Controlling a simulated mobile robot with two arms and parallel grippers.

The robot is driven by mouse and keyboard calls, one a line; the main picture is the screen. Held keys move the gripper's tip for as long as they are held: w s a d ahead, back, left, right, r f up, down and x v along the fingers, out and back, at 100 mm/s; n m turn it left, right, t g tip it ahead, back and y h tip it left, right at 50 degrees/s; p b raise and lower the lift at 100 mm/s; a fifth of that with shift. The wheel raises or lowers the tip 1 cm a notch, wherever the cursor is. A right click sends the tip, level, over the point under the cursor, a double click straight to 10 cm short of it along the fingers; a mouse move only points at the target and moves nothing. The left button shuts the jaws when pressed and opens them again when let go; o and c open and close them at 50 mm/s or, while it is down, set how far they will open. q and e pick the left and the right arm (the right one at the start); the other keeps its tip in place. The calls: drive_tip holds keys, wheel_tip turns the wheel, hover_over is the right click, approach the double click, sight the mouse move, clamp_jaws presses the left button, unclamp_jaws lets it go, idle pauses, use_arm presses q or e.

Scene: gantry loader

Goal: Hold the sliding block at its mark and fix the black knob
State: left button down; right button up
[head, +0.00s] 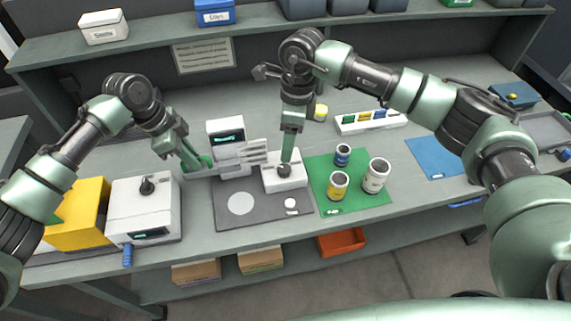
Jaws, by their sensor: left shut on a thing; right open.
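The white gantry unit with a small display (226,132) stands mid-table, with a pale block on its rail (235,165) and grey finger-like plates reaching right. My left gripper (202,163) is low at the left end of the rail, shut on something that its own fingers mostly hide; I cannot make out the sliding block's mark. A white box (284,184) stands right of the plates with a black knob (284,170) on top. My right gripper (287,158) points straight down right over that knob, open; I cannot tell whether its fingers touch the knob.
A grey mat (262,212) with a pale disc and a small white piece lies in front. Several cans stand on a green mat (350,205) to the right. A white machine with another black knob (147,186) and a yellow box (80,222) stand left.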

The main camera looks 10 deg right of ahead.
sight(286, 168)
use_arm(q)
drive_tip(key=shift+r, duration=0.1)
use_arm(e)
drive_tip(key=shift+n+t+h, duration=0.3)
drive_tip(key=shift+n+h, duration=0.3)
drive_tip(key=shift+h, duration=0.2)
drive_tip(key=f, duration=1)
drive_tip(key=shift+w+a, duration=0.2)
drive_tip(key=shift+c, duration=0.3)
clamp_jaws()
